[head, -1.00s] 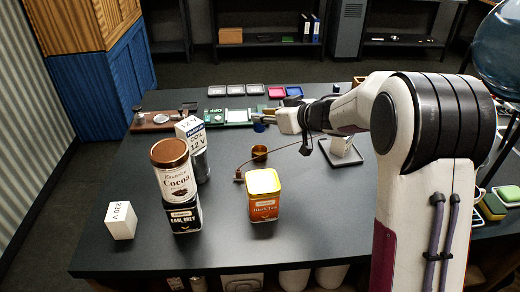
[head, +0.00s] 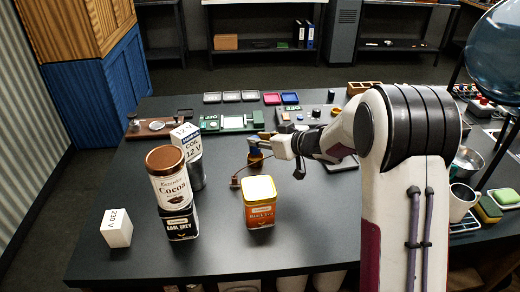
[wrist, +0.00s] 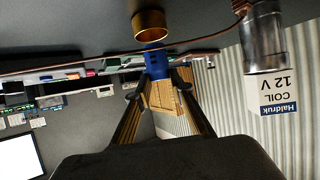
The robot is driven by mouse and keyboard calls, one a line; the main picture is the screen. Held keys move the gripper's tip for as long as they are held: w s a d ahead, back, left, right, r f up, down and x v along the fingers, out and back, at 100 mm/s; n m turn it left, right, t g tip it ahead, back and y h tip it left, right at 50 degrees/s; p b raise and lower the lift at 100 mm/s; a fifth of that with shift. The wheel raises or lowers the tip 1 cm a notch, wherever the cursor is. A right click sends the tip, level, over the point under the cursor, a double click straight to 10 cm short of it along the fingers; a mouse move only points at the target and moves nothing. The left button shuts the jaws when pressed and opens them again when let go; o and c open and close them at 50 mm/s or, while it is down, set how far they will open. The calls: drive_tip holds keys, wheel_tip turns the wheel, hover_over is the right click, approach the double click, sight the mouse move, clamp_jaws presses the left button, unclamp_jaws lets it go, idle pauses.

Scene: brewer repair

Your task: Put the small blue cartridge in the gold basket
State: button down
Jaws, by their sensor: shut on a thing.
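The small blue cartridge (wrist: 157,63) is pinched between the fingertips of my gripper (wrist: 158,80) in the wrist view, which looks upside down. My gripper also shows in the head view (head: 266,139), over the far middle of the table. The gold basket (wrist: 150,25) is just beyond the cartridge's free end in the wrist view. In the head view the basket (head: 254,159) stands on the dark table just below my fingertips. The cartridge is outside the basket; whether its end touches the rim I cannot tell.
An orange tea tin (head: 260,205) with a yellow lid stands in front of the basket. A cocoa tin (head: 168,178) on an Earl Grey tin (head: 180,223) and the 12 V coil box (head: 187,138) stand to the left. A thin copper-coloured tube (wrist: 90,63) runs beside the basket.

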sight(259, 149)
drive_tip(key=shift+f, duration=1.85)
drive_tip(key=shift+f, duration=0.15)
drive_tip(key=c, duration=1.8)
unclamp_jaws()
drive_tip(key=shift+r, duration=0.2)
drive_tip(key=shift+v, duration=5.95)
drive_tip(key=shift+d+r, duration=0.1)
